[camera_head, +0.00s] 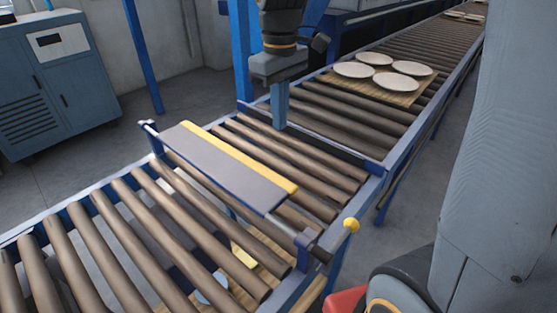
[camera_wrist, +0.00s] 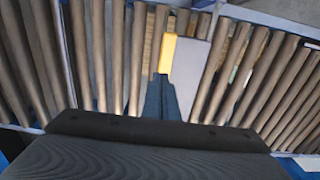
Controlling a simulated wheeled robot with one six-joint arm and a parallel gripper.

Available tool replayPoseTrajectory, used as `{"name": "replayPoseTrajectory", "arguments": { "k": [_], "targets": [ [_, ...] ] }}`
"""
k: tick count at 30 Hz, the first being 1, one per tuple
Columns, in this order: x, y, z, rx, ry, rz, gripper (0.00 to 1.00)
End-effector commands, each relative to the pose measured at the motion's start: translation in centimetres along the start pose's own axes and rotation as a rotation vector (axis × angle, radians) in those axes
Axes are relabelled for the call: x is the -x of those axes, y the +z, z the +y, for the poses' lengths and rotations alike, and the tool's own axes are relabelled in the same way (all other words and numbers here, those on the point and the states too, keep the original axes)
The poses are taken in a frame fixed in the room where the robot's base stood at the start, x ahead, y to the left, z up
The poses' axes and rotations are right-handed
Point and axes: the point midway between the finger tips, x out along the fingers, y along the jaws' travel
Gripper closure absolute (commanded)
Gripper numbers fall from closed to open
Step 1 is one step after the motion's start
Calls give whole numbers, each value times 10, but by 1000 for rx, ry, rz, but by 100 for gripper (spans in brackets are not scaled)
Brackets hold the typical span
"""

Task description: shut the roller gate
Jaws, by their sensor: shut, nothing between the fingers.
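A grey panel with a yellow edge (camera_head: 225,168) spans the rollers on a cross bar and appears to be the roller gate. It lies almost flat, tilted a little, above the rollers; I cannot tell its exact angle. Its yellow edge faces my gripper. My gripper (camera_head: 280,124) points down, shut and empty, over the rollers beyond the panel, apart from it in the head view. In the wrist view the shut fingertips (camera_wrist: 163,80) show just below the end of the panel's yellow strip (camera_wrist: 168,53), with its grey face (camera_wrist: 189,60) beside it. I cannot tell whether they touch.
A yellow knob (camera_head: 351,225) stands at the right rail. Several white plates (camera_head: 353,70) lie on a wooden board (camera_head: 385,92) farther up the conveyor. Another board and a plate show between the near rollers (camera_head: 130,235). A blue-grey cabinet (camera_head: 62,80) stands at the left.

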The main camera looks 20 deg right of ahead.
Motion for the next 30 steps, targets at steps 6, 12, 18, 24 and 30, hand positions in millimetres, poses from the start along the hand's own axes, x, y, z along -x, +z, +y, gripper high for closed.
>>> {"name": "replayPoseTrajectory", "arguments": {
  "k": [6,12,18,24,30],
  "targets": [
    [-9,1,0,-1,-1,-2,100],
    [-40,2,0,-3,-3,-5,100],
    [-80,3,0,-4,-4,-6,100],
    [-113,2,1,-4,-2,-4,100],
    [-133,2,1,-4,-1,-2,100]
  ]
}}
